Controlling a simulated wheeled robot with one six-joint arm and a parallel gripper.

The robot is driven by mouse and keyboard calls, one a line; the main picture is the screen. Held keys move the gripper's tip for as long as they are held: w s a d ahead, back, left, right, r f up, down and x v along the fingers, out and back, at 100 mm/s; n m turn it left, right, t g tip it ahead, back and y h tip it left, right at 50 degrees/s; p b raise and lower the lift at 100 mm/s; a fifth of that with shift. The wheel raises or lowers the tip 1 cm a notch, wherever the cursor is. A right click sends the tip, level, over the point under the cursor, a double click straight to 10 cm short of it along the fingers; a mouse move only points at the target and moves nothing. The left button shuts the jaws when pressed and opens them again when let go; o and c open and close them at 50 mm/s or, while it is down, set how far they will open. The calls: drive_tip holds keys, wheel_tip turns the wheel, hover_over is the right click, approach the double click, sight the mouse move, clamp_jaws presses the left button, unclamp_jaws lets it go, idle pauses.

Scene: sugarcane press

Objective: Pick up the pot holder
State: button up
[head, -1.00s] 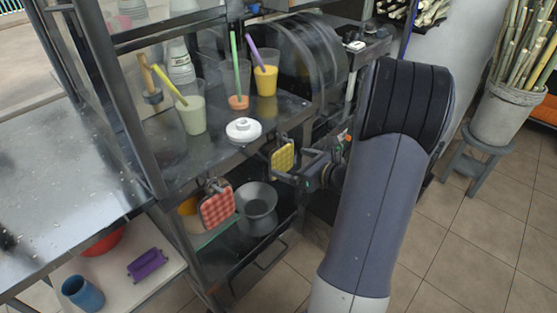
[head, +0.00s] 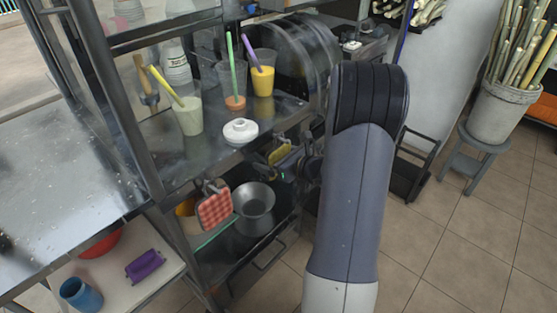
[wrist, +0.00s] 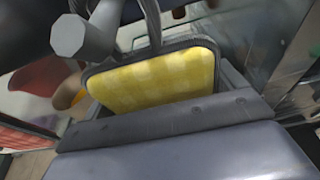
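A yellow checked pot holder (head: 279,153) with a dark rim shows beside the right end of the rack, partly hidden by my gripper (head: 272,158). In the wrist view the yellow pot holder (wrist: 155,80) fills the middle and looks tilted, with its loop running up. A grey bar of my gripper crosses in front of its lower edge. My gripper is at the holder, but whether its fingers are closed on it cannot be told. A red checked pot holder (head: 214,208) hangs to the left, below the shelf edge.
The shelf above holds a white lidded item (head: 240,132) and several cups with straws. A metal pot (head: 255,207) stands on the lower shelf. A purple item (head: 146,265) and a blue cup (head: 82,294) lie at lower left.

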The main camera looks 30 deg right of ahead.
drive_tip(key=c, duration=0.6)
drive_tip(key=shift+o, duration=0.2)
